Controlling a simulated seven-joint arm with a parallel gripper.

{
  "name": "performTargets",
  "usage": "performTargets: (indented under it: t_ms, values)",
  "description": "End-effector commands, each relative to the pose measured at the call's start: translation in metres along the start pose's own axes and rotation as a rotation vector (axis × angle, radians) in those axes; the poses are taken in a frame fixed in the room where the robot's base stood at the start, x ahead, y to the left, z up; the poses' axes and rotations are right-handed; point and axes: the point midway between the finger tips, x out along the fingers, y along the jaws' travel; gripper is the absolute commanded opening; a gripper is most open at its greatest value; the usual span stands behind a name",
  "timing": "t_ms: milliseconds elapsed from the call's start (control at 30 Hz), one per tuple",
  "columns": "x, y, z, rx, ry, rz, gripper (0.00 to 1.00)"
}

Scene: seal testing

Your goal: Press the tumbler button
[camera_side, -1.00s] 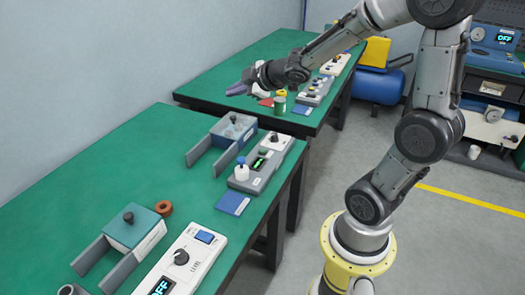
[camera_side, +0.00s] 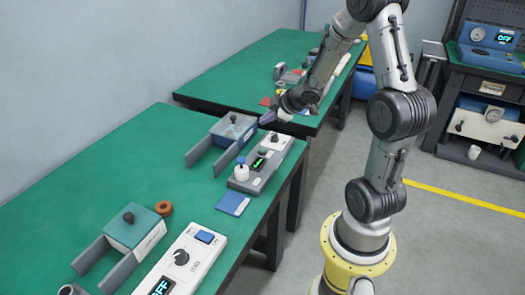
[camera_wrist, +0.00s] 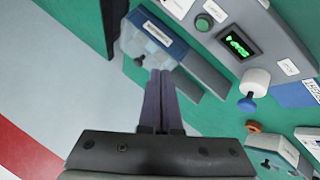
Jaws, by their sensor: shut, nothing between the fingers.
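A grey control unit (camera_side: 246,180) on the near green table has a round green button (camera_side: 263,153), also in the wrist view (camera_wrist: 204,22). A lit green display (camera_wrist: 239,42) sits beside the button. I cannot read which button is labelled tumbler. My gripper (camera_side: 266,118) is shut and empty, above the far end of the near table, apart from the unit. In the wrist view its dark fingers (camera_wrist: 161,72) point toward a clear-topped blue box (camera_wrist: 158,42), with the green button beyond to the upper right.
The blue box (camera_side: 233,128) has grey rails beside the unit. A blue pad (camera_side: 232,203), brown ring (camera_side: 164,208) and white dial panel (camera_side: 186,257) are nearer. Open table lies left.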

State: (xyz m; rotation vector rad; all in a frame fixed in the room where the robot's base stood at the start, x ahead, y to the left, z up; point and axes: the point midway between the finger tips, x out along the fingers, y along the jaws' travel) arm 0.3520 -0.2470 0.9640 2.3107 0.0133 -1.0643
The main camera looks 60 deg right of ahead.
Motion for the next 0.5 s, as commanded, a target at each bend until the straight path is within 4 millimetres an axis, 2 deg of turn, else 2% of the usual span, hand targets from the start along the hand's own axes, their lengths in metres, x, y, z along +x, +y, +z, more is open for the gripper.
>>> performTargets:
  t_ms: [167, 500]
  values:
    - [0.007, -0.006, 0.005, 0.002, 0.001, -0.003, 0.00]
    - [0.038, -0.029, 0.028, 0.002, -0.001, -0.004, 0.00]
